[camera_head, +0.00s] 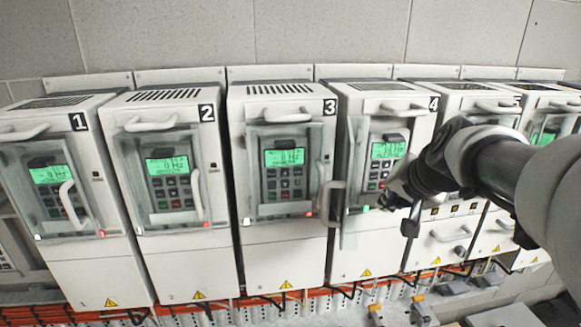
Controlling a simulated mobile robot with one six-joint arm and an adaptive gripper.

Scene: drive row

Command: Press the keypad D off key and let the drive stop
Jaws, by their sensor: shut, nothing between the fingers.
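No letter D is readable on any keypad. The drive cabinet marked 4 (368,250) has a keypad (377,178) with a lit green display (388,149), whose figures are too small to read surely. A green lamp (365,208) is lit below this keypad. Its clear cover appears swung open to the left, with its handle (333,198) standing out. My gripper (386,199) is shut and empty, close in front of the lower right of that keypad. It hides part of the keys, and I cannot tell whether it touches one.
Cabinets marked 1 (75,240), 2 (178,240) and 3 (285,245) stand to the left, with covers over keypads and red lamps. More cabinets stand right, partly behind my arm. Handles jut from the fronts. Orange cables (190,310) run below.

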